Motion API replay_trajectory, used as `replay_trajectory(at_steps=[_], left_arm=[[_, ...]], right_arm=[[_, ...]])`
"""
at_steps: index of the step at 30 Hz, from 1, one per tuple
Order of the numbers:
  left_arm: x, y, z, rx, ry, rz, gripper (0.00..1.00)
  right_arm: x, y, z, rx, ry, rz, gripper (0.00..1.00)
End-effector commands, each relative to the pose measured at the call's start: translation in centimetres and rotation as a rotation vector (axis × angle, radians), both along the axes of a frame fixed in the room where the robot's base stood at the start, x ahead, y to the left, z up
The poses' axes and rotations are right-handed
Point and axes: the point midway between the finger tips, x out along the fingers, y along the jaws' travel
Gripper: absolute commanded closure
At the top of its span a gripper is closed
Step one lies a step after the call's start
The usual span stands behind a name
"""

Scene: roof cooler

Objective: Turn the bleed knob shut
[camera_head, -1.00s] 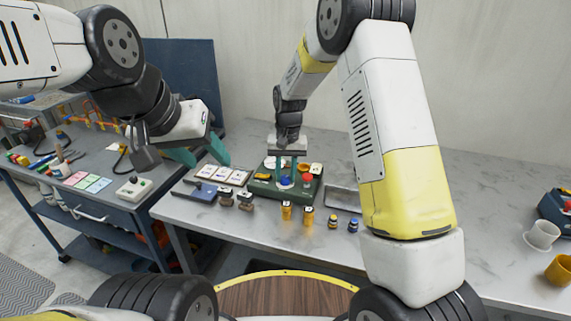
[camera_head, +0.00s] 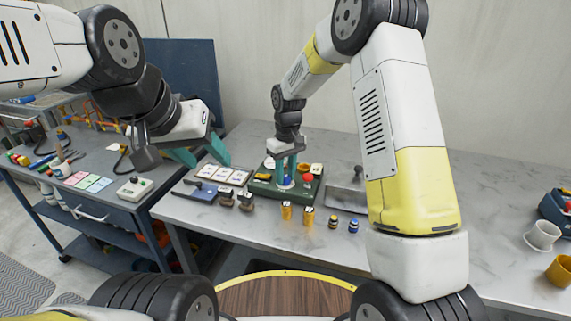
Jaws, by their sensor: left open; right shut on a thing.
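A dark green box (camera_head: 262,190) on the marble bench carries a blue knob (camera_head: 286,182) on its top, with a red knob (camera_head: 308,178) to its right and a yellow part (camera_head: 263,176) to its left. No label can be read, so I cannot confirm which knob is the bleed knob. My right gripper (camera_head: 286,177) points straight down and is shut on the blue knob, its teal fingers hiding part of it. My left gripper (camera_head: 203,153) is open and empty, held in the air left of the box.
A tray of cards (camera_head: 222,175) lies left of the box, and a grey tray (camera_head: 346,197) lies right of it. Small yellow containers (camera_head: 308,215) and blue-topped jars (camera_head: 353,226) stand in front. Cups (camera_head: 543,235) stand far right.

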Motion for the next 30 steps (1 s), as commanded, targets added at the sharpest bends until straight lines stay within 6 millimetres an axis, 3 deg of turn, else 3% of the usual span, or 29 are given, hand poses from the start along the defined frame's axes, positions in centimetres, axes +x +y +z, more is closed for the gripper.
replay_trajectory(at_steps=[12, 13, 15, 16, 25, 30], left_arm=[[0.0, 0.0, 0.0, 0.0, 0.0, 0.0, 0.49], [0.0, 0.0, 0.0, 0.0, 0.0, 0.0, 0.49], [0.0, 0.0, 0.0, 0.0, 0.0, 0.0, 0.49], [0.0, 0.0, 0.0, 0.0, 0.0, 0.0, 0.49], [0.0, 0.0, 0.0, 0.0, 0.0, 0.0, 0.49], [0.0, 0.0, 0.0, 0.0, 0.0, 0.0, 0.49]], right_arm=[[0.0, 0.0, 0.0, 0.0, 0.0, 0.005, 1.0], [0.0, 0.0, 0.0, 0.0, 0.0, 0.005, 0.66], [0.0, 0.0, 0.0, 0.0, 0.0, 0.004, 0.52], [0.0, 0.0, 0.0, 0.0, 0.0, 0.004, 0.5], [0.0, 0.0, 0.1, 0.0, 0.0, 0.004, 0.5], [0.1, 0.0, 1.8, 0.001, -0.003, 0.004, 0.5]])
